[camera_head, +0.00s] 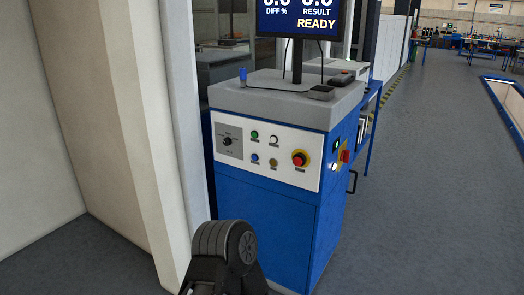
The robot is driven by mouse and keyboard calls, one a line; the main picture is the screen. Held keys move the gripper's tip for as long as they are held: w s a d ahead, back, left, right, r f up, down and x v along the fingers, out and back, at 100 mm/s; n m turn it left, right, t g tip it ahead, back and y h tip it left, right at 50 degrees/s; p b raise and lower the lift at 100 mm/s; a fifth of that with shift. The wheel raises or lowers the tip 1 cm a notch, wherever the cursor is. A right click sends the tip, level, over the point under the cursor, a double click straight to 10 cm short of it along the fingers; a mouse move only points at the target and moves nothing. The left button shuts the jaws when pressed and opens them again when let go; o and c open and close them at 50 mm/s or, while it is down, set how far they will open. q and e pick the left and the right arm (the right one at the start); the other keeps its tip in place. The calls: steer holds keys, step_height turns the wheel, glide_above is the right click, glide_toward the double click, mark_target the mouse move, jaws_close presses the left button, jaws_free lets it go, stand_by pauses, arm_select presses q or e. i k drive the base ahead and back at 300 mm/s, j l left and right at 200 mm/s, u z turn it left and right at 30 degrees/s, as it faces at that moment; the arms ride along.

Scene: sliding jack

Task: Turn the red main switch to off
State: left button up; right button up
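A blue control cabinet (265,225) with a grey top stands in the middle of the view. On its right side face is a red knob (345,156) on a yellow backing, seen at a steep angle; it looks like the red main switch, and its turned position is too small to tell. On the white front panel (285,178) is a red mushroom button (299,158) on a yellow ring. Neither of my grippers shows; a dark grey jointed part of my own body is at the bottom centre, in front of the cabinet.
The front panel also carries a black rotary selector (227,142) and several small buttons. A monitor (300,18) reading READY stands on top. A pale wall (125,120) is close on the left. A blue shelf (370,115) stands behind the cabinet. The grey floor (435,200) to the right is clear.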

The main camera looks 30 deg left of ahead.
mark_target(345, 155)
steer(key=u, duration=0.75)
steer(key=i+l+u, duration=0.8)
steer(key=l, duration=0.2)
steer(key=i+l, duration=0.15)
steer(key=l, duration=0.2)
steer(key=i+l, duration=0.1)
steer(key=l, duration=0.2)
steer(key=i+l, duration=0.15)
steer(key=l, duration=0.2)
steer(key=i+l+u, duration=0.1)
steer(key=l, duration=0.2)
steer(key=i+l, duration=0.1)
steer(key=l, duration=0.25)
